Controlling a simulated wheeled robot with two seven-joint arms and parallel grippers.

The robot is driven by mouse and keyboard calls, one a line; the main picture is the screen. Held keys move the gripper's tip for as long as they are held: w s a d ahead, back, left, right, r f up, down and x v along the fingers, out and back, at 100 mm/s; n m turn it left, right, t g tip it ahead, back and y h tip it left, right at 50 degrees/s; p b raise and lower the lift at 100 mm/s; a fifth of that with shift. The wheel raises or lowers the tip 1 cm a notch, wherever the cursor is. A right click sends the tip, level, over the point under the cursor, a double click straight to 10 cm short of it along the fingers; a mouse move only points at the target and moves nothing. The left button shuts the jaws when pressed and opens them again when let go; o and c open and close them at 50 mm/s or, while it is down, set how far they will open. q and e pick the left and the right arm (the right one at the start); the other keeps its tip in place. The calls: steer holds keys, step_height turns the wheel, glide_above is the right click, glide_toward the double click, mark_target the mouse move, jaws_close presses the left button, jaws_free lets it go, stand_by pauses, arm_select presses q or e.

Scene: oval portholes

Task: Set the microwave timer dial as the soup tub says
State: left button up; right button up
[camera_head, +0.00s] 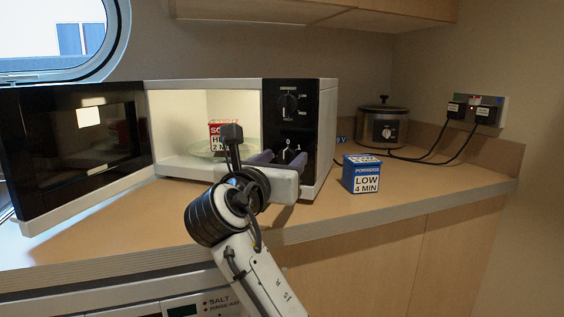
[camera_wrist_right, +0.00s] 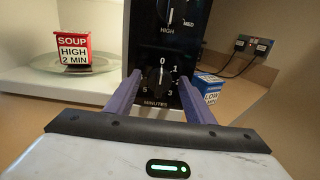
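The microwave (camera_head: 327,130) stands on the counter with its door open to the left. The red and white soup tub (camera_head: 216,140) sits inside on the glass plate. In the right wrist view the soup tub (camera_wrist_right: 74,52) reads "SOUP HIGH 2 MIN". The dark timer dial (camera_wrist_right: 160,84), labelled "MINUTES" with 0 at its top, is on the lower control panel; its exact setting is hard to read. My right gripper (camera_wrist_right: 160,92) is open, its purple fingers either side of the dial; contact cannot be told. In the head view, my right gripper (camera_head: 281,158) partly covers this area. My left gripper is out of view.
The upper power dial (camera_head: 288,104) is above the timer. A blue porridge box (camera_head: 361,174), marked "LOW 4 MIN", stands right of the microwave. A slow cooker (camera_head: 383,126) and plugged sockets (camera_head: 473,111) are farther back. The open door (camera_head: 75,150) fills the left.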

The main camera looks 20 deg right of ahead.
steer(key=c, duration=0.9)
steer(key=shift+p, duration=0.3)
